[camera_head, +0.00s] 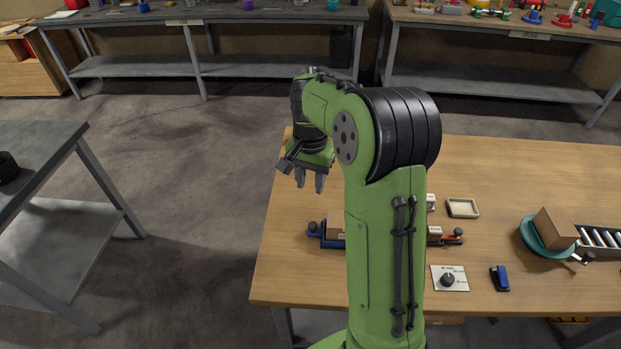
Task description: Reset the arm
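My green arm rises through the middle of the view and bends over to the left at its black-ribbed elbow. My gripper (310,181) hangs from the wrist above the left part of the wooden table (500,170). Its grey fingers point down with a small gap between them, and nothing shows between them. It is apart from the things on the table.
Behind my arm, a blue fixture (329,240) with a cardboard box is partly hidden. To the right are a small tray (462,208), a knob plate (449,278), a blue-black object (500,278), and a box (555,228) by a roller conveyor (600,238).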

